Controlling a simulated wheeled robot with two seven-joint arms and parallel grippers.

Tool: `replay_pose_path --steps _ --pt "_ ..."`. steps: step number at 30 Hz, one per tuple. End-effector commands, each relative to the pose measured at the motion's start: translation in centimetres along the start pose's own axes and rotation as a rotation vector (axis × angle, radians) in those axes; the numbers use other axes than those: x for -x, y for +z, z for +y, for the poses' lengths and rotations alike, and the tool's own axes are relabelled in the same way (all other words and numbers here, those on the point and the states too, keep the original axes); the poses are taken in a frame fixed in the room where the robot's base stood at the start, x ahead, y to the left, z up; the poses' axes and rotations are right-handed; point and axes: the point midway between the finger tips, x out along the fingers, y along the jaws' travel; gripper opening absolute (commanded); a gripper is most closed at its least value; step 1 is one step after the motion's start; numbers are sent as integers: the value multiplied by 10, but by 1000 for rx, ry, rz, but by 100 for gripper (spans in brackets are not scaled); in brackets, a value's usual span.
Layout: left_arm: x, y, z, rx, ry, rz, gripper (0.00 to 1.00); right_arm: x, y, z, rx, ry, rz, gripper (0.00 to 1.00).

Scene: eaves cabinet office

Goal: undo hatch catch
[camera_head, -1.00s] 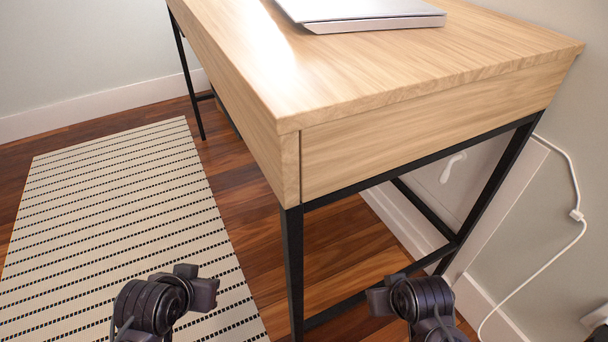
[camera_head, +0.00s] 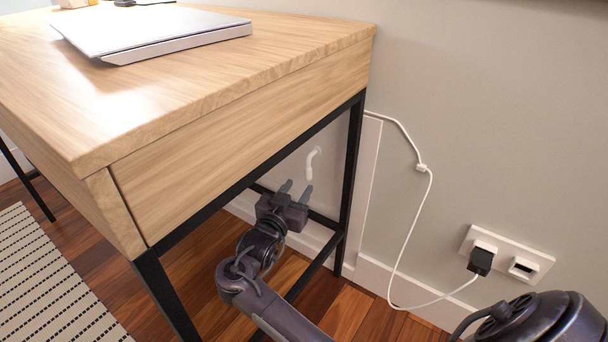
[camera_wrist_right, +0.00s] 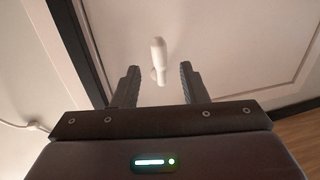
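The white catch handle (camera_head: 312,163) is on the pale hatch panel (camera_head: 292,172) low in the wall behind the desk. In the right wrist view the catch (camera_wrist_right: 158,60) points away from the panel (camera_wrist_right: 235,45), just beyond and between the fingertips. My right gripper (camera_head: 297,189) reaches under the desk and is open and empty, with its fingers pointing at the catch. Its two fingers also show apart in the right wrist view (camera_wrist_right: 158,76). I see a gap between the fingertips and the catch. My left gripper is out of view.
The wooden desk (camera_head: 240,130) with black metal legs (camera_head: 350,185) stands over my right forearm. A laptop (camera_head: 150,35) lies on it. A white cable (camera_head: 402,262) runs down the wall to a socket plate (camera_head: 505,255). A striped rug (camera_head: 45,290) lies at left.

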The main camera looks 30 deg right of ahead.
Motion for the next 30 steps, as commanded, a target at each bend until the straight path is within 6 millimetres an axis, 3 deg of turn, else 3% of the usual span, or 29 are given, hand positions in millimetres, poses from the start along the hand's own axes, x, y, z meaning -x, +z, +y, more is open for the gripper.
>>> replay_pose_path --steps 13,25,30 --pt "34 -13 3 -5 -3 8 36 -65 3 1 0 4 4 39" --pt "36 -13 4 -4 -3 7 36 -74 0 1 1 2 1 39" --pt "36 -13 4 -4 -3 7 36 -74 0 1 1 2 1 17"
